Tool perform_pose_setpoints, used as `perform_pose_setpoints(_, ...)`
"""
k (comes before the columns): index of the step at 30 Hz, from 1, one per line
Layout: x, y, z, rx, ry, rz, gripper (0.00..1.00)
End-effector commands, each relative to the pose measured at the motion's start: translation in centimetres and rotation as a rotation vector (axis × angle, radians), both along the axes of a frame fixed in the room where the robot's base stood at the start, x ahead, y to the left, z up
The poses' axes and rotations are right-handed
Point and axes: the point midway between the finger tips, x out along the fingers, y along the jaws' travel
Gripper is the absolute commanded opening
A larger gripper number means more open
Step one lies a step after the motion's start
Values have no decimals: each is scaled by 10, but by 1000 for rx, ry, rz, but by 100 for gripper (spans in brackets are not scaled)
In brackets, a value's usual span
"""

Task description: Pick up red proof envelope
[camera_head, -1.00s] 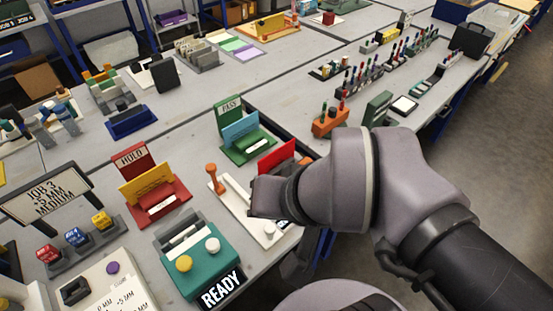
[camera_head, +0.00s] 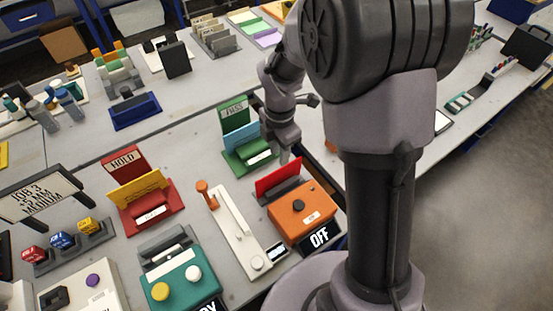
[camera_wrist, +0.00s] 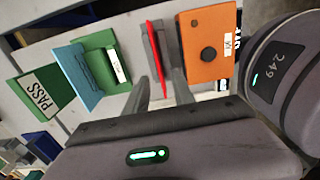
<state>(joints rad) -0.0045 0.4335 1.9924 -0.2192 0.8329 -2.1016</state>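The red proof envelope (camera_head: 278,179) stands upright in a dark holder at the back of the orange box (camera_head: 302,209). In the wrist view the envelope (camera_wrist: 154,50) is seen nearly edge-on as a thin red strip beside the orange box (camera_wrist: 207,45). My gripper (camera_head: 284,156) is just above and behind the envelope in the head view. In the wrist view my gripper (camera_wrist: 161,80) is open, its two fingers apart with the envelope's near end showing between them. No grasp shows; I cannot tell how deep the fingers reach around it.
The green PASS stand (camera_head: 236,120) with a blue envelope (camera_head: 239,133) is close to my gripper. The red HOLD stand (camera_head: 126,163) holds a yellow envelope (camera_head: 140,189). A white device with an orange knob (camera_head: 235,229) lies left of the orange box. An OFF display (camera_head: 320,237) is at the table edge.

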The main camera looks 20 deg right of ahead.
Motion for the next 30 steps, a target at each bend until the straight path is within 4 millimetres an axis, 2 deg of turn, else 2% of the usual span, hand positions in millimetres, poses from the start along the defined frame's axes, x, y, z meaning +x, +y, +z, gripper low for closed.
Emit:
perform_pose_setpoints(1,-1,0,-24,1,4,-1,30)
perform_pose_setpoints(6,0,0,-62,0,2,-3,30)
perform_pose_setpoints(12,1,-1,-79,1,0,-4,30)
perform_pose_setpoints(19,4,-2,-123,1,3,-5,30)
perform_pose_setpoints(25,4,-2,-122,1,-1,-4,30)
perform_pose_setpoints(26,4,-2,-122,1,-1,-4,26)
perform_pose_setpoints(30,4,-2,-121,1,0,-4,0)
